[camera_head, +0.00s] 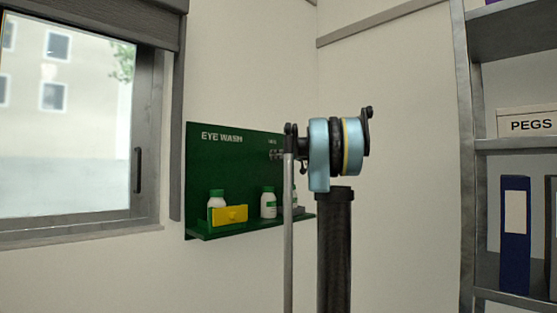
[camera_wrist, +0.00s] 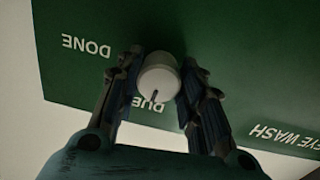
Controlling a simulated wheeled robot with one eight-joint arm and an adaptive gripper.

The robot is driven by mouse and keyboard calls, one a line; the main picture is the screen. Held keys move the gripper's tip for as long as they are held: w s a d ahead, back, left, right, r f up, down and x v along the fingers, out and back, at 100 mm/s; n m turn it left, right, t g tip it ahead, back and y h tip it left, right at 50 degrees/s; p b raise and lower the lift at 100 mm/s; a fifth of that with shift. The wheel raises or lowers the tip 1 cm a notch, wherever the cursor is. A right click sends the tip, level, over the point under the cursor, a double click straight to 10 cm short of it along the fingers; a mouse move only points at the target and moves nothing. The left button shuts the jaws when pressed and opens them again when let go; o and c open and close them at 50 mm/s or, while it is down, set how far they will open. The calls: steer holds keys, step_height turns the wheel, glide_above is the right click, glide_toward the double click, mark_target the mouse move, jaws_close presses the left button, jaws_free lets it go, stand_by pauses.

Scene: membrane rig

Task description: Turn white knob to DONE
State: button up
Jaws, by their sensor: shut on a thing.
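The white knob (camera_wrist: 158,76) sits on the green EYE WASH panel (camera_wrist: 235,60) in the wrist view, which shows the panel upside down. A dark line on the knob points at the word DUE (camera_wrist: 149,104). The word DONE (camera_wrist: 87,46) is to the left of the knob, beyond one finger. My gripper (camera_wrist: 161,64) is shut on the knob, one finger on each side. In the head view my gripper (camera_head: 275,155) is at the right part of the panel (camera_head: 225,165), and the knob cannot be made out there.
The panel's lower shelf (camera_head: 210,233) holds white bottles with green caps (camera_head: 217,199) and a yellow box (camera_head: 230,214). A window (camera_head: 70,120) is at left. A metal rack (camera_head: 467,150) with a PEGS box (camera_head: 527,124) and a blue binder (camera_head: 514,235) stands at right.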

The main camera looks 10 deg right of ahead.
steer(key=m, duration=0.8)
steer(key=shift+d+m, duration=0.1)
steer(key=shift+m, duration=0.2)
steer(key=m, duration=0.4)
steer(key=shift+r+g, duration=0.1)
steer(key=shift+g, duration=0.2)
steer(key=shift+m, duration=2)
steer(key=o, duration=1.1)
steer(key=shift+c, duration=0.2)
